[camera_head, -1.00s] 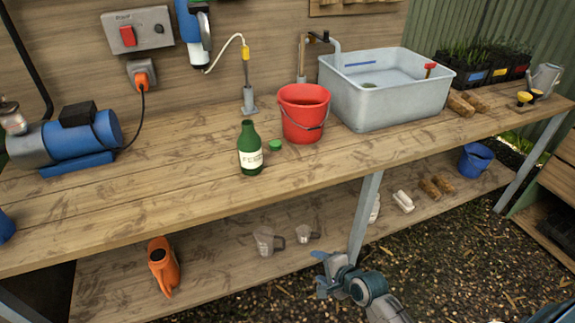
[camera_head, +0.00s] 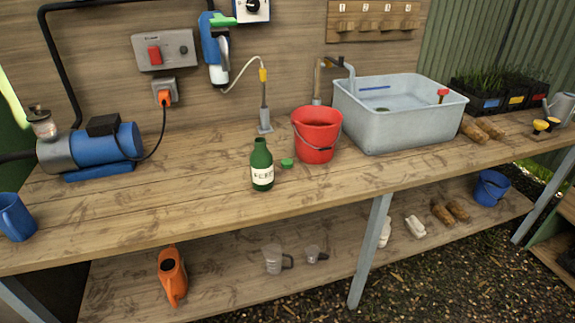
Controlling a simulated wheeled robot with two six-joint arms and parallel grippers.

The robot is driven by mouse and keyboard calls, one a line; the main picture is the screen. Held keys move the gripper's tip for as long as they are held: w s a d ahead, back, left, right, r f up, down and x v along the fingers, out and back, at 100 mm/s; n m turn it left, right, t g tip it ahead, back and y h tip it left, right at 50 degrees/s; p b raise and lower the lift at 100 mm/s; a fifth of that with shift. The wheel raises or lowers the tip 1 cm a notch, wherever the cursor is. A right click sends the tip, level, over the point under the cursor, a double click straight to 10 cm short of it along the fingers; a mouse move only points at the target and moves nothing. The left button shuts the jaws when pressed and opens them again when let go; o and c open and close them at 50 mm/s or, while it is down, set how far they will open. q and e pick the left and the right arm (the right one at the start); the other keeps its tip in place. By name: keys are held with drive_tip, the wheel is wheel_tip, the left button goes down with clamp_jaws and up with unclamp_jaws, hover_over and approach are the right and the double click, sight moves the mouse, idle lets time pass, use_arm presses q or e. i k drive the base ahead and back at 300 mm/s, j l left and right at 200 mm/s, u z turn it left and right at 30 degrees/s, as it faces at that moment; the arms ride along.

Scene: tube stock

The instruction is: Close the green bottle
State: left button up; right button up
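The green bottle (camera_head: 262,166) stands upright on the wooden workbench with a cream label on its front. Its neck looks uncapped. A small green cap (camera_head: 287,163) lies on the bench just right of the bottle, apart from it. Neither of my grippers shows in the head view now.
A red bucket (camera_head: 316,140) stands right of the cap, with a grey sink tub (camera_head: 395,128) beyond it. A blue pump (camera_head: 95,150) and a blue mug (camera_head: 14,216) are at the left. The bench (camera_head: 190,205) in front of the bottle is clear. A lower shelf holds jugs and an orange can (camera_head: 172,277).

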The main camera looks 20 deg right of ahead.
sight(261, 161)
drive_tip(key=l+u, duration=0.1)
drive_tip(key=u, duration=0.35)
drive_tip(key=l+u, duration=0.15)
drive_tip(key=u, duration=0.3)
drive_tip(key=l+u, duration=0.15)
drive_tip(key=l, duration=0.25)
drive_tip(key=k+l+u, duration=0.2)
drive_tip(key=l, duration=0.25)
drive_tip(key=l+u, duration=0.15)
drive_tip(key=l, duration=0.25)
drive_tip(key=k+l+u, duration=0.15)
drive_tip(key=l, duration=0.25)
drive_tip(key=k+l+u, duration=0.15)
drive_tip(key=l, duration=0.25)
drive_tip(key=i, duration=0.05)
